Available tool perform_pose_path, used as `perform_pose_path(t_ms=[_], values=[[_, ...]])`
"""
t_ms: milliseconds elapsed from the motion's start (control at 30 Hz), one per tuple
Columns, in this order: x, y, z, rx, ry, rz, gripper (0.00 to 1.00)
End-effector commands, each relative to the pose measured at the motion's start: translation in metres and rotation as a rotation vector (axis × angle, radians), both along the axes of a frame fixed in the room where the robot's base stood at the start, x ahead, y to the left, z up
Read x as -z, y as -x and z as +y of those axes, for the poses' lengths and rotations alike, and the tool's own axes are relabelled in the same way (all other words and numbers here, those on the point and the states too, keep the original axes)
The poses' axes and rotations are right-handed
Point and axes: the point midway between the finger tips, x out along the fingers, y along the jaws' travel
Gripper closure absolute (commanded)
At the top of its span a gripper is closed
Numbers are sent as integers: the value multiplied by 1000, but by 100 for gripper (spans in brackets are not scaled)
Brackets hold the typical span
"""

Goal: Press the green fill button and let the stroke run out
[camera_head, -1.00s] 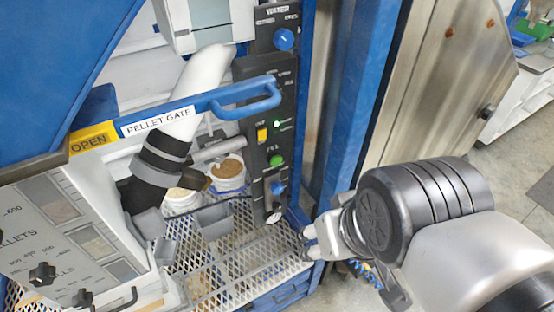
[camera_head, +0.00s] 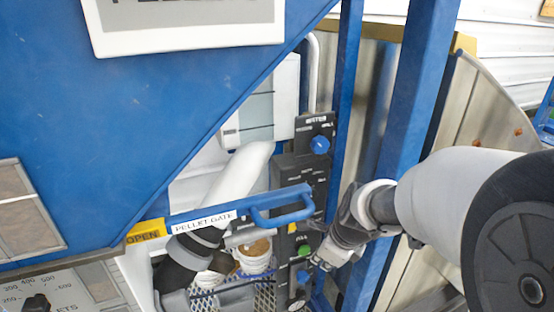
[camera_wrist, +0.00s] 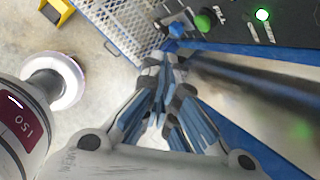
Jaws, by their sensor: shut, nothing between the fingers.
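The green fill button (camera_head: 304,249) sits low on the black control panel (camera_head: 312,172), with a blue knob (camera_head: 303,277) below it. In the wrist view the green button (camera_wrist: 203,22) shows near the top, past my fingertips, beside the blue knob (camera_wrist: 177,29). My gripper (camera_head: 322,262) is just to the right of the button in the head view. In the wrist view my gripper (camera_wrist: 163,62) is shut and empty, its tips apart from the button in the picture. Depth between tips and button is hard to judge. A lit green lamp (camera_wrist: 262,15) shows on the panel.
The blue pellet gate handle (camera_head: 285,207) juts out in front of the panel above the button. A blue post (camera_head: 412,95) stands at the right. A white tub (camera_head: 256,262) of brown material stands on the mesh grate (camera_head: 265,297) to the left.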

Motion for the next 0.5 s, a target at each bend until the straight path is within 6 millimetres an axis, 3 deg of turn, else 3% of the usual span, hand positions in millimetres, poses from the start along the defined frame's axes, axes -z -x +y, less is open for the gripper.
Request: perform_pose_path(t_ms=[233,500], values=[[38,-38,-14,474,-173,65,100],[53,-49,-20,651,-235,80,100]])
